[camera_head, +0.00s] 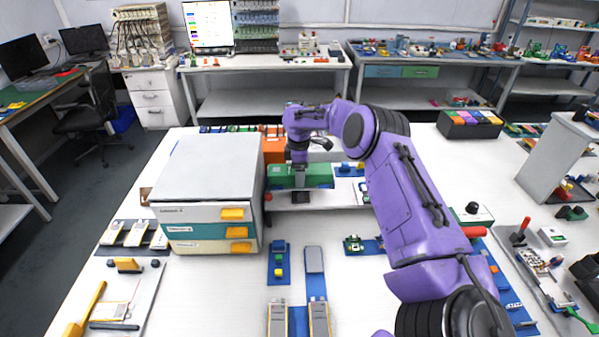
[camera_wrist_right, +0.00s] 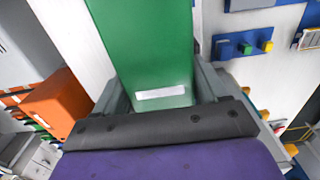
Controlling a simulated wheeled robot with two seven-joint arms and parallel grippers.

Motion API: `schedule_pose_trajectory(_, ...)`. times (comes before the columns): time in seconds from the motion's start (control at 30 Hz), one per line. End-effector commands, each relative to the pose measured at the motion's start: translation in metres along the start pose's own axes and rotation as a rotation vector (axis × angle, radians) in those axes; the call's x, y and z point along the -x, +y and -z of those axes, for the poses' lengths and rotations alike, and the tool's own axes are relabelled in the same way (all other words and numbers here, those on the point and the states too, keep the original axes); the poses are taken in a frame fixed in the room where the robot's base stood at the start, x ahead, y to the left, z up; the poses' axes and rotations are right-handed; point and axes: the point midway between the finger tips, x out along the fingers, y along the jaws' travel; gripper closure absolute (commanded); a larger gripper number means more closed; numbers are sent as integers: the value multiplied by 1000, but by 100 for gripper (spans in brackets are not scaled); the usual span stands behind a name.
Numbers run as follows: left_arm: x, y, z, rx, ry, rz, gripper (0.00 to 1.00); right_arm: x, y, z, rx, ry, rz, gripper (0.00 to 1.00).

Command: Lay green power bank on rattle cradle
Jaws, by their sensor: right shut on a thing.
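The green power bank (camera_head: 319,175) is a long green block at the back middle of the table. My right gripper (camera_head: 300,178) comes down on it from above and is shut on it. In the right wrist view the green power bank (camera_wrist_right: 145,45), with a white label, lies between the grey fingers of the gripper (camera_wrist_right: 160,88). A pale low platform (camera_head: 312,198) with a dark red knob at its left shows just below the power bank; it may be the rattle cradle. I cannot tell whether the power bank touches it. My left gripper is not in view.
A grey drawer cabinet (camera_head: 210,170) with yellow handles stands close left of the power bank. An orange box (camera_head: 274,150) is behind it. Blue mats with small parts (camera_head: 279,262) lie in front. Bare white table (camera_head: 215,290) lies before the cabinet.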

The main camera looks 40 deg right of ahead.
Motion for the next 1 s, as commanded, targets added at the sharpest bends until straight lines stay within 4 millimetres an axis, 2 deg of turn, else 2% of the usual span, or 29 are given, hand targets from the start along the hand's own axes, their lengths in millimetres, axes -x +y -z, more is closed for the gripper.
schedule_pose_trajectory(0.03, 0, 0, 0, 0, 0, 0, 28, 0, 0, 0, 0, 1, -1, 21)
schedule_pose_trajectory(0.1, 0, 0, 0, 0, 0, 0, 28, 0, 0, 0, 0, 1, -1, 0)
schedule_pose_trajectory(0.3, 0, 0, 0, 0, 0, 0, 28, 0, 0, 0, 0, 0, 0, 0)
schedule_pose_trajectory(0.4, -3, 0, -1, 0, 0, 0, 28, 5, 1, 1, -1, 2, -3, 0)
schedule_pose_trajectory(0.47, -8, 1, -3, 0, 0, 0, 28, 14, 1, 1, -1, 3, -4, 0)
schedule_pose_trajectory(0.63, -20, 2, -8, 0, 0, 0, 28, 54, 1, 1, 0, 4, -6, 0)
schedule_pose_trajectory(0.8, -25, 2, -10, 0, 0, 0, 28, 90, 1, 1, 0, 2, -5, 0)
schedule_pose_trajectory(1.0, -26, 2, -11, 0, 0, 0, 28, 106, 0, 0, -1, 1, -1, 0)
